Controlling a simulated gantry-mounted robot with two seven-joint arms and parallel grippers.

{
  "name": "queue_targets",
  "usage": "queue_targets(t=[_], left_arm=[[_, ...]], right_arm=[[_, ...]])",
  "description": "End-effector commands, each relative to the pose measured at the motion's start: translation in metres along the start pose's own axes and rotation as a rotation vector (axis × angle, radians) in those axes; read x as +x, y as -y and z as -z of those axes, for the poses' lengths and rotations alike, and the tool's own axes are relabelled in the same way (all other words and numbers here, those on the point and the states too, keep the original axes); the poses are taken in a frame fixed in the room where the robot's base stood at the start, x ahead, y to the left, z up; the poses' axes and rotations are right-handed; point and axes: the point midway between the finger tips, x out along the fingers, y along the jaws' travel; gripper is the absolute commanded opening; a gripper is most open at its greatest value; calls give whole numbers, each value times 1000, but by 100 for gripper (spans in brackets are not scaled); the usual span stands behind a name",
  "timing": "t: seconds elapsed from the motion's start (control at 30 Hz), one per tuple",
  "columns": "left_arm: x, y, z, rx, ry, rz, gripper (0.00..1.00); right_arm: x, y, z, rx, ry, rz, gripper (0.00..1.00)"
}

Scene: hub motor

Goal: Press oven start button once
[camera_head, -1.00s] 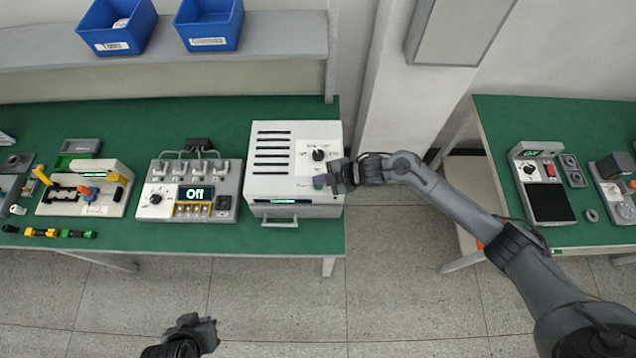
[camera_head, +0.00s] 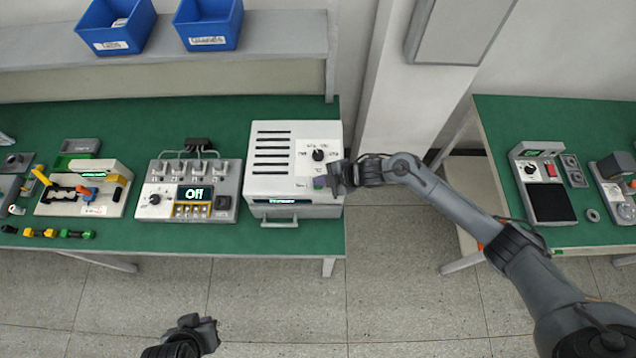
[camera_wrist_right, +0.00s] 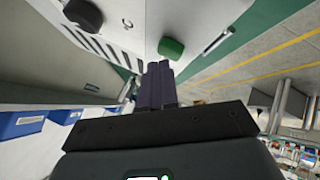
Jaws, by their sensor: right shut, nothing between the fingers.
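The white oven (camera_head: 270,185) stands at the right end of the green bench, with vent slots, a black knob (camera_head: 318,155) and a green start button (camera_head: 319,183) on its top. My right gripper (camera_head: 332,178) is shut and empty, right beside the green button. In the right wrist view the shut fingers (camera_wrist_right: 157,85) point toward the oven face, and the green button (camera_wrist_right: 171,47) lies just beyond their tips; a small gap seems to show. The black knob (camera_wrist_right: 82,14) is at upper left there. My left gripper (camera_head: 195,328) hangs low in front of the bench; its jaws are unclear.
A device with an "Off" display (camera_head: 194,194) stands left of the oven. Blue bins (camera_head: 208,24) sit on the shelf above. A second bench (camera_head: 560,225) is at right, across a floor gap.

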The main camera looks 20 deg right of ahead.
Motion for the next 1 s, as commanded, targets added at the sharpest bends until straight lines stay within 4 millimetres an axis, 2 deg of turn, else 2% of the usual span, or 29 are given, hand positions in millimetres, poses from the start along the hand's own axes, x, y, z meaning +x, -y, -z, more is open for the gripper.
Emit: queue_targets(t=[1.0], left_arm=[[5,2,-2,9,2,7,0]], right_arm=[[5,4,-4,0,0,0,0]])
